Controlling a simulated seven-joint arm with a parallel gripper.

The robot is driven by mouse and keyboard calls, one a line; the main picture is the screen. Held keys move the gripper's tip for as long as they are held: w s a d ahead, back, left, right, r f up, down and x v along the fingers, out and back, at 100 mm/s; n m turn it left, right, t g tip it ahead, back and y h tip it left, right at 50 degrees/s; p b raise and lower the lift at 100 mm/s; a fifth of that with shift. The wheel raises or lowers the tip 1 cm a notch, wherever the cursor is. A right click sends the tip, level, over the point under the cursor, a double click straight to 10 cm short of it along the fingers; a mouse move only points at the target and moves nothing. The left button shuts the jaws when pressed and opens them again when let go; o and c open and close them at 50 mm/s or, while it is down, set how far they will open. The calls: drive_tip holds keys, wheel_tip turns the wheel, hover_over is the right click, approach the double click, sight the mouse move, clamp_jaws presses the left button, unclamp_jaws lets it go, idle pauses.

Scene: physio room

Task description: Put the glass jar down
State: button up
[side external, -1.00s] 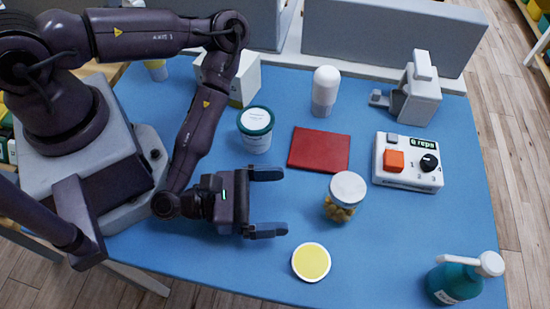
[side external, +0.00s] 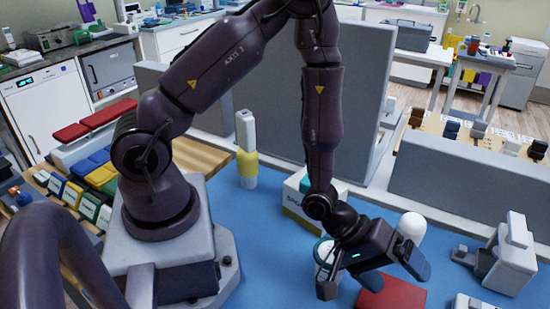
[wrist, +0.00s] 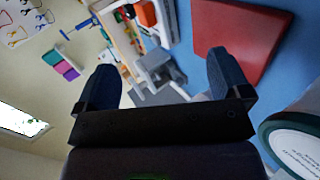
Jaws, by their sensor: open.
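The glass jar is not in view in either current frame. My gripper (side external: 373,274) is open, with its two fingers spread wide apart in the side external view. It hovers above the blue table, close to the white tub (side external: 323,256) and the red flat block (side external: 398,292). In the wrist view my gripper (wrist: 163,68) has nothing between its fingers. The red block (wrist: 238,32) shows there at the upper right, and the tub (wrist: 298,148) with its green rim at the lower right.
A white box (side external: 292,199) stands behind my forearm, and a white and yellow bottle (side external: 246,160) stands left of it. A white-capped bottle (side external: 412,227) is just behind my gripper. A grey device (side external: 510,262) stands at the right. Grey panels (side external: 470,190) line the table's back edge.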

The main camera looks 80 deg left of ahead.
drive_tip(key=a+r+m+y, duration=0.5)
drive_tip(key=a+r+y, duration=0.2)
drive_tip(key=a+r, duration=0.7)
drive_tip(key=s+a+r+m+g, duration=0.2)
drive_tip(key=s+a+r+m, duration=0.1)
drive_tip(key=s+r, duration=0.8)
drive_tip(key=s, duration=0.4)
drive_tip(key=shift+a+r+y, duration=0.3)
drive_tip(key=shift+a+y, duration=0.1)
